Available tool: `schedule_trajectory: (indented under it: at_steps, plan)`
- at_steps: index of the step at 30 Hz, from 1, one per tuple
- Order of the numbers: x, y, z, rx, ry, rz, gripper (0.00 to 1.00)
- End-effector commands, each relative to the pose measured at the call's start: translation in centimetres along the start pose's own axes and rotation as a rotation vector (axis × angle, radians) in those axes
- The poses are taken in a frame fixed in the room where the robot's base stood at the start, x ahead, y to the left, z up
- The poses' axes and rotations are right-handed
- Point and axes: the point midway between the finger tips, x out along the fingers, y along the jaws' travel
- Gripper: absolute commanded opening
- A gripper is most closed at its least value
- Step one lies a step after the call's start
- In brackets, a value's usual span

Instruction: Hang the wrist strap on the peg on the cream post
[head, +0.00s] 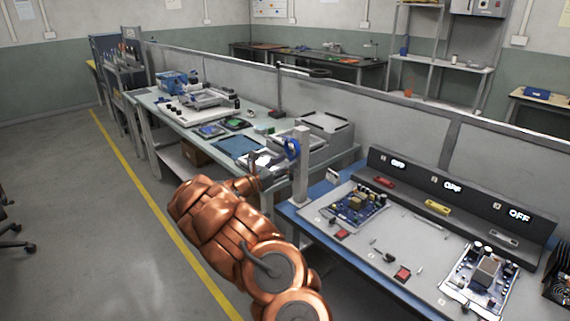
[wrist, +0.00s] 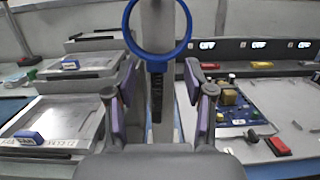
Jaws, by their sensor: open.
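The wrist strap is a blue ring with a dark lower piece. In the head view the strap (head: 292,148) is at the upper part of the cream post (head: 301,178). In the wrist view the strap (wrist: 130,30) is upright in front of the post (wrist: 157,22), its dark end hanging between my fingers. My gripper (wrist: 160,84) is open, with a finger on each side of the dark end and clear gaps. In the head view my gripper (head: 262,168) is left of the post. I cannot make out the peg or how the ring bears on it.
The post stands at the left corner of a workbench (head: 385,245) with circuit boards (head: 352,205) and a dark rack (head: 450,197) behind. Another bench with trays (head: 325,130) is behind my gripper. Open floor (head: 110,240) lies left.

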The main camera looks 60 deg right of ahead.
Motion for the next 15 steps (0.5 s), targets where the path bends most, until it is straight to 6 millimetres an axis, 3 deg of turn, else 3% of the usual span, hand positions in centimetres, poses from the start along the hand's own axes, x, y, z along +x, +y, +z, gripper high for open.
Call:
schedule_trajectory:
  at_steps: [8,15]
  plan:
    - [-1.4,0.1,0.0,0.001,0.001,0.003,0.53]
    - [-5.5,0.2,0.1,0.000,0.000,0.005,0.53]
